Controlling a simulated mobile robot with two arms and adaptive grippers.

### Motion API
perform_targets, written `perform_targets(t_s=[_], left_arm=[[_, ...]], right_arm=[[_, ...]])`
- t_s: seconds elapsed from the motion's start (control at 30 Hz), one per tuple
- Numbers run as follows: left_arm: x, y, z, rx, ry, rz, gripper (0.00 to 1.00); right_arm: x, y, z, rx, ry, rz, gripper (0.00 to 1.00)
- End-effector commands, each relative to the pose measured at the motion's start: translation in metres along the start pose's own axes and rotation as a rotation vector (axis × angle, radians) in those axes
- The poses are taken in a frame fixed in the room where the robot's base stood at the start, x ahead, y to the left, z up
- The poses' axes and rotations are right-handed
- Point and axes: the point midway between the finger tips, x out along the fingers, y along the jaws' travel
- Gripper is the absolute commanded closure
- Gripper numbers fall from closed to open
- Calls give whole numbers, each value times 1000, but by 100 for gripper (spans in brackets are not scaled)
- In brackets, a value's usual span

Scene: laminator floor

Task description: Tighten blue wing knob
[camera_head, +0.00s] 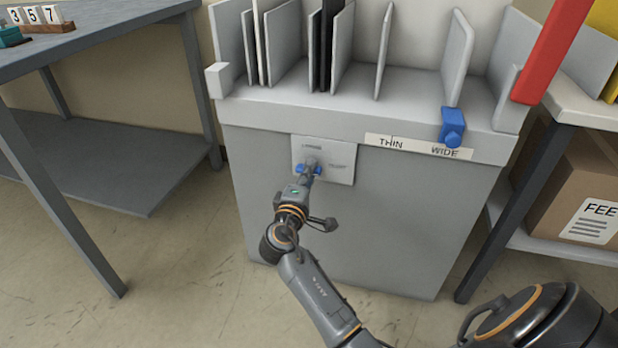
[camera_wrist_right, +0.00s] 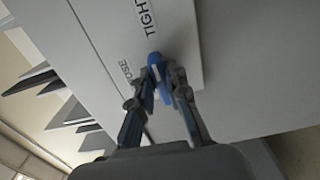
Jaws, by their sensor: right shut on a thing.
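The blue wing knob (camera_wrist_right: 156,67) sits on a pale plate (camera_head: 342,172) on the front of a grey cabinet (camera_head: 380,225). The plate carries LOOSE and TIGHT labels, partly readable in the right wrist view (camera_wrist_right: 185,35). My right gripper (camera_head: 309,168) reaches straight at the plate and is shut on the knob. In the right wrist view its fingertips (camera_wrist_right: 161,78) lie on either side of the knob. The gripper hides much of the knob in the head view. My left gripper is not in view.
Upright dividers (camera_head: 457,55) stand on the cabinet. A blue slider block (camera_head: 452,127) sits at its front edge by a THIN–WIDE strip (camera_head: 418,147). A grey table (camera_head: 100,35) stands left, a shelf with a cardboard box (camera_head: 580,190) right. Floor shows in front.

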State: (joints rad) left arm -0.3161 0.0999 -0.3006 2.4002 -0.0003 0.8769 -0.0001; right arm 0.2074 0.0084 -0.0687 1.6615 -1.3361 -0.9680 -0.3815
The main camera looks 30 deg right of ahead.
Motion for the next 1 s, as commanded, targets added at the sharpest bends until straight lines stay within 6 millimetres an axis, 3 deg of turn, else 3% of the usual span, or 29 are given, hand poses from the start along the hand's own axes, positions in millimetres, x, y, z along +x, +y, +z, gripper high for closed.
perform_targets(t_s=[0.57, 0.6, 0.7, 1.0], left_arm=[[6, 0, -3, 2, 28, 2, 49], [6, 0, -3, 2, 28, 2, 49], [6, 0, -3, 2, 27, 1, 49], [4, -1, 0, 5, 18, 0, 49]], right_arm=[[-1, -3, 0, 36, 0, -6, 100], [-1, -3, 0, 36, 0, -6, 83], [-1, -2, 0, 35, 0, -5, 63], [-1, -1, 0, 34, 0, -2, 62]])
